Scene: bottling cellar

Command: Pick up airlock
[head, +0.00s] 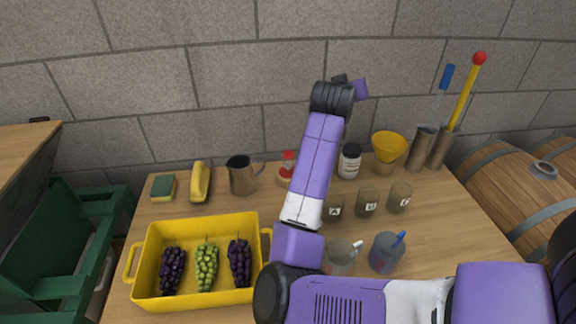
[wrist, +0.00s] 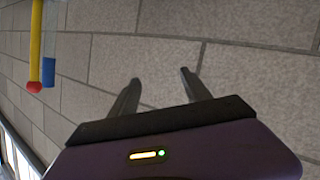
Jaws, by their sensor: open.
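My gripper (wrist: 160,76) is open and empty in the wrist view, its two dark fingers spread in front of the bare stone wall. In the head view my arm reaches up over the middle of the table, and its far end is raised above the back edge; the fingers do not show clearly there. I cannot pick out the airlock for sure. A small red-topped item (head: 287,160) stands at the back of the table, partly hidden by my arm. The wrist view shows nothing between the fingers.
The wooden table (head: 440,215) holds a yellow crate (head: 146,262) of grapes, a metal jug (head: 241,176), a white jar (head: 349,162), a yellow funnel (head: 388,147) and several cups. Tall metal holders with long-handled tools stand back right. Barrels (head: 507,178) stand at right.

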